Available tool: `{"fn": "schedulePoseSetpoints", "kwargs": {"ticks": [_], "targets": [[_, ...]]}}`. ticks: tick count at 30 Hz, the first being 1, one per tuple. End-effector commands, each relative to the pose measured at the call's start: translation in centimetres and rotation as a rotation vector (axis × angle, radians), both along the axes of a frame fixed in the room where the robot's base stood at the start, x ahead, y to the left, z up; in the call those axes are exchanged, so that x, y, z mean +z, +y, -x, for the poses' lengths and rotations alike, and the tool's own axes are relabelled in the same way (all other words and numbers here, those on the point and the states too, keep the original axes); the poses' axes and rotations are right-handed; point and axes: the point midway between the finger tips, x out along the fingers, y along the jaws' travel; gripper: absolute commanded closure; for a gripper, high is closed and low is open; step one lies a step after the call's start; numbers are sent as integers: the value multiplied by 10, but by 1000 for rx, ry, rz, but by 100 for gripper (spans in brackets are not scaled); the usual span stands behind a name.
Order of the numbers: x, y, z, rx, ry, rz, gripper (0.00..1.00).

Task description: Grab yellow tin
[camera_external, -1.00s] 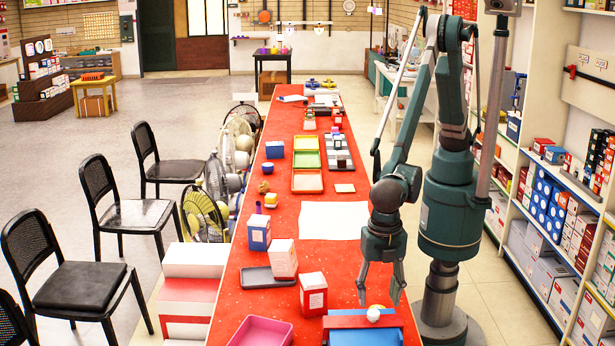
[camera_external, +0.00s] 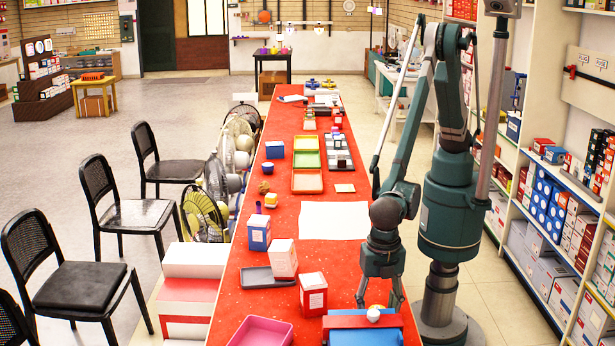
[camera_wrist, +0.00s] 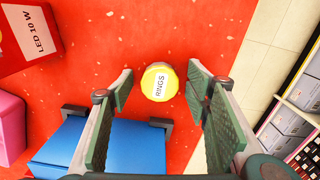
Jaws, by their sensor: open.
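My gripper (camera_wrist: 160,88) is open and empty. In the external view my gripper (camera_external: 380,304) points down over the right edge of the table, beyond the blue case. A small pale and yellow round thing (camera_external: 374,314) shows between its fingers there and seems to be the tin; its lower part is not clear.
A blue case (camera_wrist: 115,145) with dark corners lies close under my left finger. A red and white box (camera_external: 313,294) marked LED 10 W and a pink tray (camera_external: 262,331) stand to the left. The table edge and shelves (camera_wrist: 300,95) are to the right.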

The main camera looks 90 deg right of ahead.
Motion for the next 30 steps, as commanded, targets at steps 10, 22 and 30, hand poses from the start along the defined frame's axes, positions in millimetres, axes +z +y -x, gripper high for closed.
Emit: {"fn": "schedulePoseSetpoints", "kwargs": {"ticks": [10,22,30], "targets": [[0,0,0,0,0,0,82],[5,0,0,0,0,0,82],[33,0,0,0,0,0,82]]}}
